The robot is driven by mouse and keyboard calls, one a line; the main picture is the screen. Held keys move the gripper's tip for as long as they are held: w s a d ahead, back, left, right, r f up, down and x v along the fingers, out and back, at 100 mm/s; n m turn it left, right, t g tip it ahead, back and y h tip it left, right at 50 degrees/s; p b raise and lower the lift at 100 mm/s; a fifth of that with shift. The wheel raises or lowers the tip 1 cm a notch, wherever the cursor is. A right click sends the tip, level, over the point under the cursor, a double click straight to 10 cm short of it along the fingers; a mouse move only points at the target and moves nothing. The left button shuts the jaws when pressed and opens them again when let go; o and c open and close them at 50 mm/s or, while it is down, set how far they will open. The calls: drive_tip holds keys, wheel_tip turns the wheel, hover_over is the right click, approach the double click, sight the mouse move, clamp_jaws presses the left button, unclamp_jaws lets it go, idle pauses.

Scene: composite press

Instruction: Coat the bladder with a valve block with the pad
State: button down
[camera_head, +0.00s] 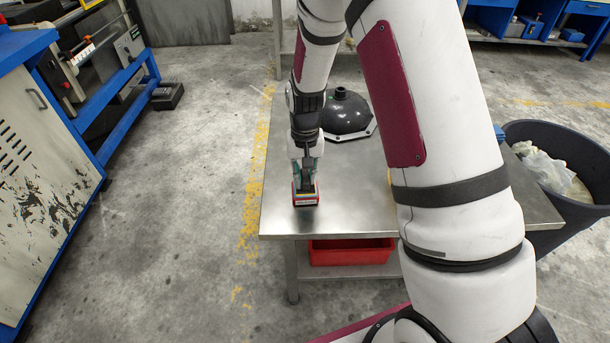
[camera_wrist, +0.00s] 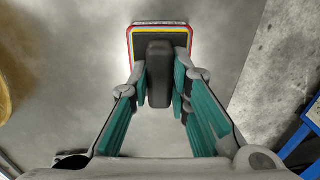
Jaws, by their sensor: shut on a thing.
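The pad (camera_head: 306,198) is a small block with red, yellow and black layers and a dark grip. It is at the front left of the metal table (camera_head: 345,215); I cannot tell whether it touches the top. My gripper (camera_head: 306,172) points down and is shut on the pad's dark grip. In the wrist view the teal-lined fingers of my gripper (camera_wrist: 160,80) press on both sides of the grip, and the pad (camera_wrist: 160,28) shows beyond. The bladder (camera_head: 350,115), a glossy black dome with a pale rim, lies farther back, with a small black valve block (camera_head: 341,93) on top. My arm hides the table's right part.
A red bin (camera_head: 350,252) sits on the table's lower shelf. A dark waste bin (camera_head: 575,165) with crumpled plastic stands at the right. A blue-framed bench (camera_head: 110,90) and a white cabinet (camera_head: 45,150) are at the left. The floor between the cabinet and table is clear.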

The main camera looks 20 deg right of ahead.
sight(305, 175)
drive_tip(key=shift+r+p, duration=1.85)
drive_tip(key=shift+r, duration=1.65)
drive_tip(key=s+r+n+p, duration=0.3)
drive_tip(key=s+r+p, duration=0.1)
drive_tip(key=s, duration=0.3)
drive_tip(key=shift+s+r, duration=0.3)
drive_tip(key=shift+r, duration=0.3)
